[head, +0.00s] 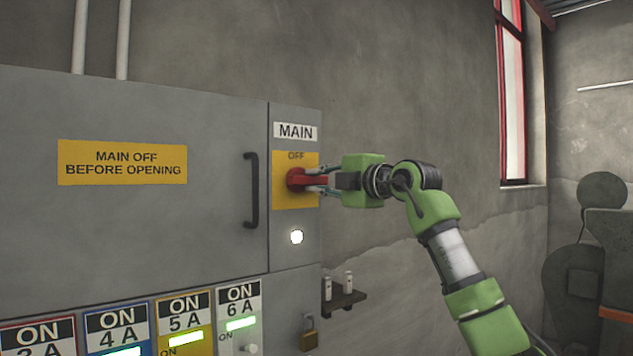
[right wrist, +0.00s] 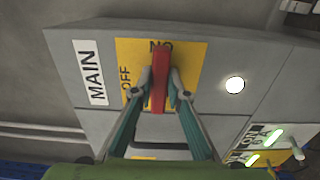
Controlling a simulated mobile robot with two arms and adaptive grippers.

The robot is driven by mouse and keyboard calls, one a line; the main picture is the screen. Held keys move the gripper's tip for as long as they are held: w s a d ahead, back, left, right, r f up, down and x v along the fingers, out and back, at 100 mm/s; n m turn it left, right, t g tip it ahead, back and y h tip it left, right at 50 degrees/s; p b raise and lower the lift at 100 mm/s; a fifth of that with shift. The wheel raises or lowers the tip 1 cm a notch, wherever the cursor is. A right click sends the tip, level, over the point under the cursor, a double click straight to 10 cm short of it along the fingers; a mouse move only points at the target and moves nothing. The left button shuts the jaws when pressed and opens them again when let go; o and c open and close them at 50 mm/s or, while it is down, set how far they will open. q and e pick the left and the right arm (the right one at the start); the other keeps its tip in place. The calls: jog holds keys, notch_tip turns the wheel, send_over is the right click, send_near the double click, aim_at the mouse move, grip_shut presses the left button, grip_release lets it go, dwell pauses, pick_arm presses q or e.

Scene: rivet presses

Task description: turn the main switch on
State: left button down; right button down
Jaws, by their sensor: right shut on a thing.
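The main switch is a red handle (head: 297,180) on a yellow plate (head: 283,200) under the MAIN label (head: 296,131). OFF is at the plate's top in the head view. My right gripper (head: 316,180) reaches in from the right and is shut on the handle. In the right wrist view, which is turned sideways, the red handle (right wrist: 159,90) lies between the fingertips (right wrist: 158,92). One end of it reaches the ON mark, away from OFF. A round lamp (head: 296,236) below the plate glows white. My left gripper is not in view.
The grey cabinet door (head: 130,225) has a black pull handle (head: 252,190) and a yellow warning sign (head: 122,163). Numbered panels (head: 118,328) with lit green indicators are below. A padlock (head: 309,333) and small shelf (head: 343,302) are at lower right.

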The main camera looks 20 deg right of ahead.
jog(key=c, duration=2)
grip_release()
jog(key=shift+d, duration=0.1)
jog(key=shift+o, duration=0.2)
jog(key=v, duration=1.2)
